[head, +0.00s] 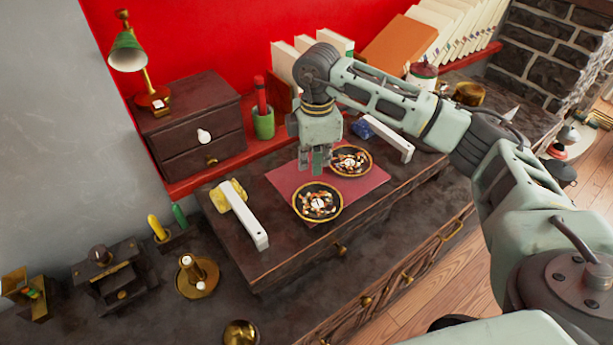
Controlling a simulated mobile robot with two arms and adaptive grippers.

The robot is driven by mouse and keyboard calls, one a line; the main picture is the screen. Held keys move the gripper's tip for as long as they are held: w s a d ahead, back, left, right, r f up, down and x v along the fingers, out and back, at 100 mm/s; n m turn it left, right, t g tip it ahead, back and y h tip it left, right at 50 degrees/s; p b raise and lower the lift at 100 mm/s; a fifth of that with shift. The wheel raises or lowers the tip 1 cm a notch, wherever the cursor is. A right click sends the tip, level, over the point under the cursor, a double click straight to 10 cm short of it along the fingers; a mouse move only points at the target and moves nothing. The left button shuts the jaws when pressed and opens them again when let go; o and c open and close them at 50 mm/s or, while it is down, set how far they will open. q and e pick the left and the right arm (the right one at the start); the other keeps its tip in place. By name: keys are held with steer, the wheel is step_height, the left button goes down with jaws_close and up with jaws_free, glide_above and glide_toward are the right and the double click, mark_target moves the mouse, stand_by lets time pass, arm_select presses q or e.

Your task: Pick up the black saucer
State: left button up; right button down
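Two dark, round saucers with gold rims and a patterned middle lie on a red mat (283,180) on the raised wooden stand. The nearer black saucer (318,215) is fully in view. The farther black saucer (363,171) lies behind it to the right, its left edge close to my gripper in the picture. My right gripper (314,167) points down just above and behind the nearer saucer, with no saucer in it. Its fingers are seen too narrowly to tell their opening. My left gripper is out of view.
White-handled objects flank the mat, left (243,220) and right (391,139). A drawer box (190,125) with a green lamp (128,52), a green cup (263,124) and books stand behind. A brass candle holder (197,277) stands at front left.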

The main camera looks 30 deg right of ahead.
steer(key=s+d+r+b, duration=0.1)
steer(key=s+d+r, duration=0.2)
steer(key=d+r, duration=0.3)
steer(key=d, duration=0.3)
steer(key=shift+s+d+r+b, duration=0.15)
steer(key=shift+s+b, duration=0.05)
steer(key=shift+b, duration=0.1)
steer(key=c, duration=0.5)
jaws_free()
stand_by(0.4)
